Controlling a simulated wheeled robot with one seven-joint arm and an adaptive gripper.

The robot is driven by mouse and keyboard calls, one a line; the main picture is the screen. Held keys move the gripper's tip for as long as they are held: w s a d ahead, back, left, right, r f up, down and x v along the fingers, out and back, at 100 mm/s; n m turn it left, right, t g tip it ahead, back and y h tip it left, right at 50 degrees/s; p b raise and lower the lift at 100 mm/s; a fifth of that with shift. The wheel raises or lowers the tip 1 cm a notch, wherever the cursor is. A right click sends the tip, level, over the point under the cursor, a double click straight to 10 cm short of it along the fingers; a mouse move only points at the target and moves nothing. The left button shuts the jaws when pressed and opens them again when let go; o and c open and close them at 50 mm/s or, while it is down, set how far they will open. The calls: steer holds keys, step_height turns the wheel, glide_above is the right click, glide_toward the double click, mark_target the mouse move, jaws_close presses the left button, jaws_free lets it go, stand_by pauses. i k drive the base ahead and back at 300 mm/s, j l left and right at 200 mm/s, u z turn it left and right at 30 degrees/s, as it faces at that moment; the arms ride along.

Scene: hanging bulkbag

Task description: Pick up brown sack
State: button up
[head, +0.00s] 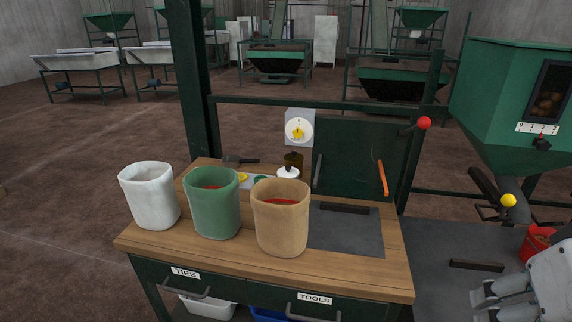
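The brown sack (281,228) is a tan, open-topped bag standing upright on the wooden bench, with something red inside. It is the rightmost of three sacks in a row. The green sack (212,212) is just left of it, also with red contents, and the white sack (151,197) is at the far left. My gripper (479,301) shows at the lower right edge, well to the right of the brown sack and apart from it. Its fingers look spread with nothing between them; part of it is cut off by the frame.
The wooden bench (375,286) has drawers labelled TIES and TOOLS. Behind the sacks are a brown jar (293,161), a white disc (288,173) and a dark tool (240,160). A dark plate (345,232) lies to the right. A green hopper (500,95) and red bucket (538,243) stand right.

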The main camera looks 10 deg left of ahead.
mark_target(280, 206)
steer(key=i+j, duration=0.2)
steer(key=j, duration=0.2)
steer(key=i+j, duration=0.25)
steer(key=j, duration=0.2)
steer(key=i+j, duration=0.2)
steer(key=j, duration=0.2)
steer(key=i+j, duration=0.2)
steer(key=j, duration=0.2)
